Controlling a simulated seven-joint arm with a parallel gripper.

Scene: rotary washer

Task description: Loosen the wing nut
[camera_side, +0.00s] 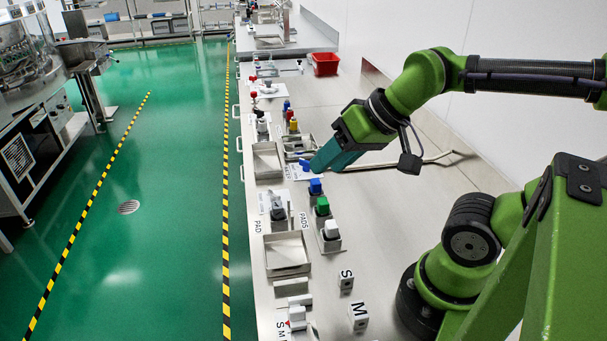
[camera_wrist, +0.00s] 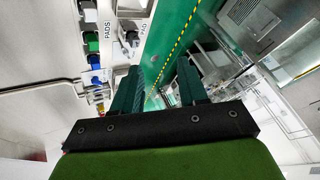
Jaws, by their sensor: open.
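My gripper (camera_side: 313,167) reaches from the right over the bench in the side view, its teal fingers tilted down to the left. No wing nut can be clearly made out in either view. The arm and fingers cover part of the bench at that spot.
Blue (camera_side: 315,187), green (camera_side: 322,206) and white-topped (camera_side: 332,230) blocks stand in a row nearer the camera. A metal tray (camera_side: 287,270) sits by the bench's left edge. A bent rod (camera_side: 400,163) lies behind the gripper. A red bin (camera_side: 325,64) stands further back. The right of the bench (camera_side: 390,215) is mostly bare.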

